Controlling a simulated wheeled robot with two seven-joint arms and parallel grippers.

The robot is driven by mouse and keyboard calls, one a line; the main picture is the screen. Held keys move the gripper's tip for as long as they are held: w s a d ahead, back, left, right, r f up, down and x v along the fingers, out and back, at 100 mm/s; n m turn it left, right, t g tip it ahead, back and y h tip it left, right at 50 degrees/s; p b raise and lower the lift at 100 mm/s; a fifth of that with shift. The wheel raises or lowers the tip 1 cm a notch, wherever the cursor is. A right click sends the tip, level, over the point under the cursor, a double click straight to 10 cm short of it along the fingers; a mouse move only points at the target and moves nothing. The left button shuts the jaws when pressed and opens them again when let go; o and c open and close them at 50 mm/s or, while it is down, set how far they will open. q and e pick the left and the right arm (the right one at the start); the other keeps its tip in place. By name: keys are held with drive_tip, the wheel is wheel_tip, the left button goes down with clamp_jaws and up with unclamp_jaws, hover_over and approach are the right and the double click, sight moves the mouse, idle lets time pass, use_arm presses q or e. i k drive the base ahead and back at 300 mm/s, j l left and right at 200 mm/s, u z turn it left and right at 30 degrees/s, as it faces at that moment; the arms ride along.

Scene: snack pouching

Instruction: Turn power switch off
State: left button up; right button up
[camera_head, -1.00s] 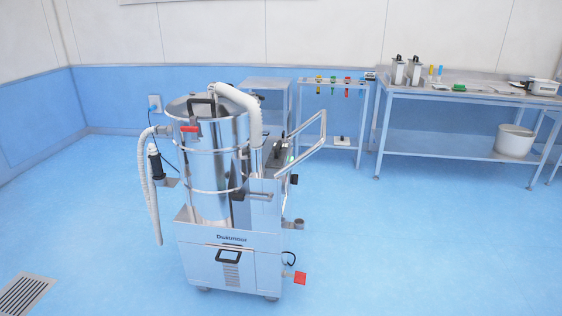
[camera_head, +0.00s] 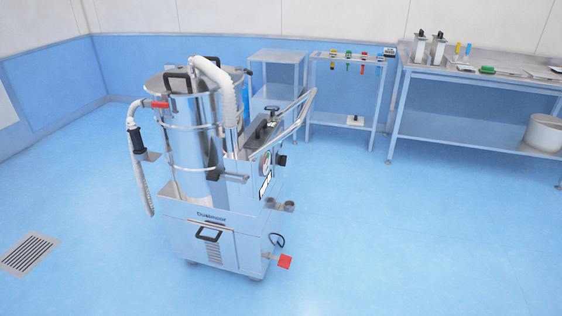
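A steel industrial vacuum machine (camera_head: 215,240) stands on wheels in the middle of the floor. It has a tall shiny drum (camera_head: 195,140), a white hose (camera_head: 140,165) on its left and a push handle (camera_head: 290,125) on its right. A control panel with a round gauge (camera_head: 265,162) shows at a steep angle on its right side. I cannot make out the power switch on it. A red pedal (camera_head: 285,262) sticks out low at the right. Neither of my grippers is in view.
Blue floor is clear in front and to the right (camera_head: 400,240). A floor drain grate (camera_head: 28,253) lies at the left. Steel tables (camera_head: 430,75) with tools and a white bucket (camera_head: 545,132) stand along the back wall. A small rack (camera_head: 345,90) stands behind the machine.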

sight(282, 162)
drive_tip(key=i+l, duration=0.25)
drive_tip(key=i, duration=0.2)
drive_tip(key=i+l+z, duration=0.15)
drive_tip(key=i, duration=0.3)
drive_tip(key=i+l, duration=0.3)
drive_tip(key=i, duration=0.15)
drive_tip(key=i+l+z, duration=0.15)
drive_tip(key=i, duration=0.3)
drive_tip(key=i+l, duration=0.2)
drive_tip(key=i, duration=0.25)
drive_tip(key=z, duration=0.05)
